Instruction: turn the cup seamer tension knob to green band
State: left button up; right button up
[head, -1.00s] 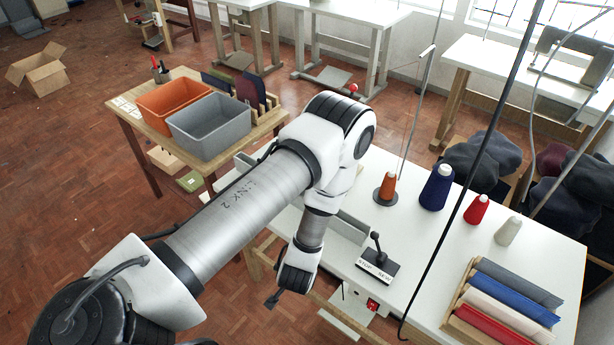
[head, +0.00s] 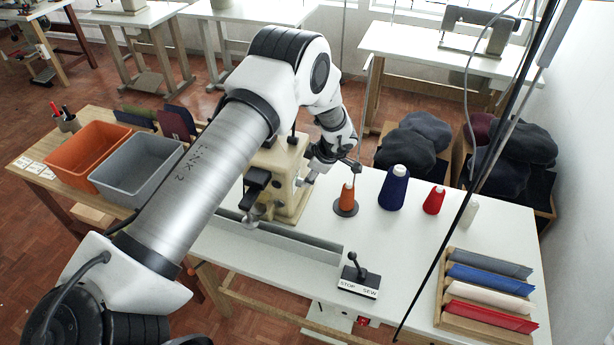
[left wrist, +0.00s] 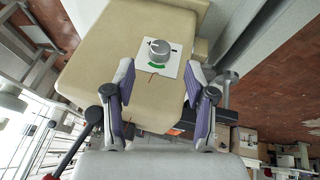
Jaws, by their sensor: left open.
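The cream cup seamer (head: 293,207) stands on the white table in the head view, partly hidden by my left arm. In the left wrist view its body (left wrist: 105,55) fills the upper middle. The round grey tension knob (left wrist: 160,50) sits on a white plate (left wrist: 171,68). A green band (left wrist: 155,66) lies on the plate on the picture's lower side of the knob. The knob's pointer is too small to read surely. My left gripper (left wrist: 159,74) is open, its fingers apart on either side below the knob, with nothing between them. My right gripper is not in view.
Thread cones stand right of the seamer: orange (head: 347,195), blue (head: 394,187), red (head: 434,200) and white (head: 468,214). A stop/sew lever (head: 357,275) and a rack of folded cloth (head: 490,290) are nearer. A dark cable (head: 440,235) hangs in front.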

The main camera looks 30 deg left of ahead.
aim_at(300, 183)
pick_arm(q)
jog(key=p+x, duration=0.1)
jog(key=x, duration=0.5)
jog(key=shift+a, duration=0.25)
jog(key=shift+d, duration=0.25)
jog(key=shift+c, duration=0.3)
grip_shut()
jog(key=n+t+y+b, duration=0.1)
jog(key=t+b, duration=0.4)
jog(key=b, duration=1.1)
jog(key=s+f+n+t+y+b, duration=0.1)
jog(key=t+b, duration=0.4)
jog(key=b, duration=1.1)
jog(key=n+t+y+b, duration=0.3)
jog(key=t+y+b, duration=0.2)
jog(key=b, duration=1.2)
jog(key=shift+s+d+f, duration=0.15)
jog(key=shift+f, duration=0.2)
